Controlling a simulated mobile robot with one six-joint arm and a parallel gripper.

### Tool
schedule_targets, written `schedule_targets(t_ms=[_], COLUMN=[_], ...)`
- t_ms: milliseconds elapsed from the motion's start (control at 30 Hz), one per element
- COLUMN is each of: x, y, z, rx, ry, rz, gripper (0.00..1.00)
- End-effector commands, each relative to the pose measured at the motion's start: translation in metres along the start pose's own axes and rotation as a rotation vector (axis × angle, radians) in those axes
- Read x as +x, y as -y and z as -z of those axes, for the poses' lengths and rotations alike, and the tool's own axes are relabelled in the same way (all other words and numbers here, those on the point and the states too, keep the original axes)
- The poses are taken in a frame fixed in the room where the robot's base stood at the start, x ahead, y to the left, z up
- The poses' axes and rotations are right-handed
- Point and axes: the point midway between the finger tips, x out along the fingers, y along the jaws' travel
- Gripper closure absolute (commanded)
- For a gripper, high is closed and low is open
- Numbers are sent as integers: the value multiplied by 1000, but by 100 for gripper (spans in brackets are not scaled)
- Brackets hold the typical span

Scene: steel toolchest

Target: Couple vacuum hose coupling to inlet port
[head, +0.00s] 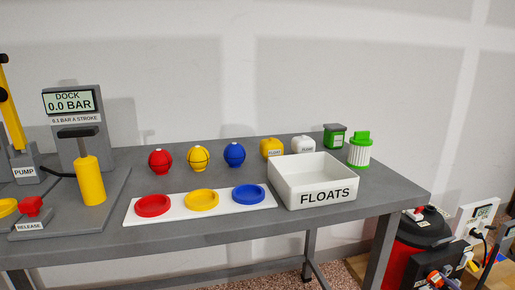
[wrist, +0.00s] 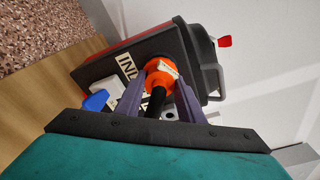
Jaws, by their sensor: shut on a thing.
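The orange hose coupling (wrist: 158,73) with a black hose (wrist: 152,103) is between the fingers of my gripper (wrist: 158,92) in the wrist view. The gripper is shut on it. The coupling's far end is up against the dark face of the vacuum (wrist: 100,66), beside a label reading "INL". A dark ring, apparently the inlet port (wrist: 157,57), shows around that end. I cannot tell whether the coupling is seated or only touching. In the head view the red and black vacuum (head: 405,252) stands at the lower right; my gripper is not clear there.
A blue part (wrist: 96,101) and a white part (wrist: 103,87) sit left of the fingers. A wall panel with a switch and plug (head: 480,218) is right of the vacuum. The grey workbench (head: 200,232) holds floats, a white bin (head: 285,190) and a pump.

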Motion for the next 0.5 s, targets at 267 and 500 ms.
schedule_targets(t_ms=[267,500], x=[1,4], y=[0,0], z=[0,-1], rx=[0,0], ry=[0,1], rz=[0,-1], gripper=[98,98])
